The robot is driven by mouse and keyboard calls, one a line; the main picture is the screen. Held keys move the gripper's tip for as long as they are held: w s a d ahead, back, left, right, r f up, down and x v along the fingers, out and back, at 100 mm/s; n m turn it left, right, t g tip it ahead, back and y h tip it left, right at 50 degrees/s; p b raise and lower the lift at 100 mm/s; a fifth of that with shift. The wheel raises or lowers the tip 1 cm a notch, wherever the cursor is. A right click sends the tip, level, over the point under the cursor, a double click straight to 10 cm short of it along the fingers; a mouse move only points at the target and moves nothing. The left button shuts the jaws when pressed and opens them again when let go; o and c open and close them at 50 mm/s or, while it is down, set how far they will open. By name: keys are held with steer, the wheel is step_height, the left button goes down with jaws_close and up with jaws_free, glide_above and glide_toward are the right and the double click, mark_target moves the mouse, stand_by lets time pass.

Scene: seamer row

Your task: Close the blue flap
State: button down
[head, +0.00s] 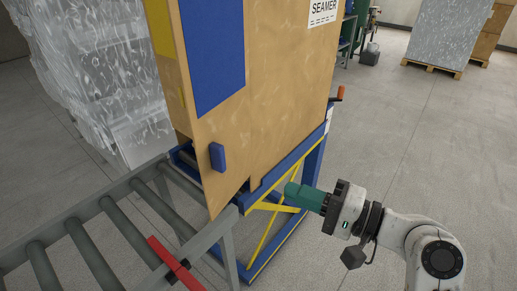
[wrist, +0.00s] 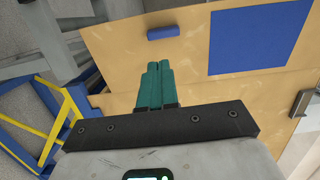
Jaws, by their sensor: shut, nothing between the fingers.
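A tall tan panel (head: 200,100) bears a large blue rectangle (head: 212,50) and a small blue block handle (head: 217,157) near its lower left edge. It appears to be the flap and seems to jut out over the conveyor end; its exact angle is unclear. In the wrist view the handle (wrist: 163,32) is beyond my fingers, with the blue rectangle (wrist: 252,40) to its right. My gripper (head: 291,189) has teal fingers, shut and empty, right of and lower than the handle, apart from it. The fingers also show in the wrist view (wrist: 158,66).
A roller conveyor (head: 95,250) with a red bar (head: 172,262) runs in at lower left. A blue and yellow frame (head: 290,215) stands under the panel. Wrapped pallets (head: 95,75) stand at upper left. Floor on the right (head: 430,150) is clear.

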steer(key=p, duration=0.1)
glide_toward(223, 160)
steer(key=x, duration=0.7)
steer(key=shift+a+r+p, duration=0.1)
steer(key=shift+p, duration=0.3)
